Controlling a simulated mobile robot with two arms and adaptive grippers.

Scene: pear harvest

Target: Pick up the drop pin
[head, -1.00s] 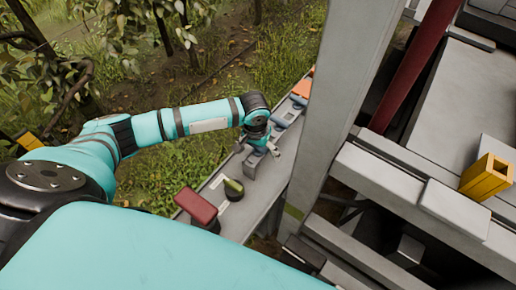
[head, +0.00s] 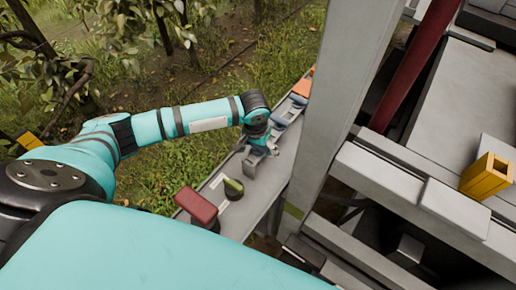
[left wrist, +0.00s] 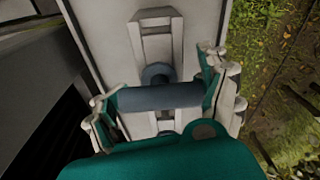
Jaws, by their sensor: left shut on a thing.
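The drop pin (left wrist: 160,97) shows in the left wrist view as a blue-grey bar lying crosswise, with a round blue-grey part (left wrist: 157,74) just behind it. My left gripper (left wrist: 168,104) is shut on the bar, one finger at each end. In the head view my left gripper (head: 262,146) points down at the narrow grey ledge. There the pin is mostly hidden by the gripper. The pin appears to be still at its grey bracket (left wrist: 157,22); I cannot tell whether it is seated. My right gripper is not in view.
A tall grey post (head: 335,100) rises close to the right of the gripper. A yellow square socket (head: 487,177) sits farther right. Grass lies left of the ledge.

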